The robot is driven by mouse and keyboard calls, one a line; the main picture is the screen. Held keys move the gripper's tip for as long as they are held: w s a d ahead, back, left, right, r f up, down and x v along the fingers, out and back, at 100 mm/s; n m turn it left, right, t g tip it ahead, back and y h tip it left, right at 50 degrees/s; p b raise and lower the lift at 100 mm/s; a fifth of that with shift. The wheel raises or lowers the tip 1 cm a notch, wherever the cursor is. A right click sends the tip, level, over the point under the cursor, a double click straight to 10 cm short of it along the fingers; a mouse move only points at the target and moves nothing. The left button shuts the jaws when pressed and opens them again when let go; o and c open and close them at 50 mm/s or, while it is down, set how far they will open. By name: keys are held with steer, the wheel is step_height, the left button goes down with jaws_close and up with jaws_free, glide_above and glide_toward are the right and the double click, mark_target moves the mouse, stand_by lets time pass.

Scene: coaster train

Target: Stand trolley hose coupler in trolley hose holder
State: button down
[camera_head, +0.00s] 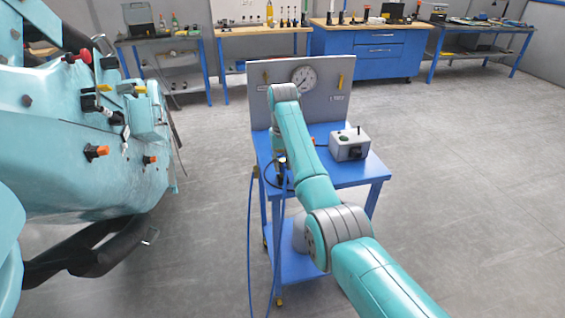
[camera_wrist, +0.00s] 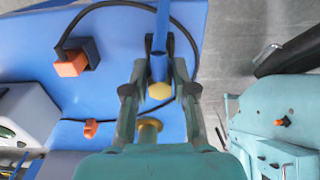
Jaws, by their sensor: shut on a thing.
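In the wrist view my gripper (camera_wrist: 160,76) is shut on the hose coupler (camera_wrist: 158,68), a dark body with a brass-coloured end on a blue hose. The coupler is over the blue trolley top. A round brass-coloured fitting (camera_wrist: 148,128) shows below the gripper, apart from the coupler's brass end. It may be the hose holder, but I cannot tell for sure. The blue hose (camera_head: 277,240) hangs down beside the trolley's left side.
The blue trolley (camera_head: 350,176) carries a grey box (camera_head: 349,145) and a back panel with a gauge (camera_head: 303,78). An orange plug (camera_wrist: 70,65) with a black cable sits on it. A teal coaster train (camera_head: 80,135) stands left. Open floor lies right.

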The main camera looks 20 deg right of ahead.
steer(key=shift+f, duration=0.8)
stand_by(0.4)
steer(key=c, duration=0.9)
jaws_free()
steer(key=shift+o, duration=0.2)
steer(key=shift+r, duration=3.75)
steer(key=shift+a, duration=0.1)
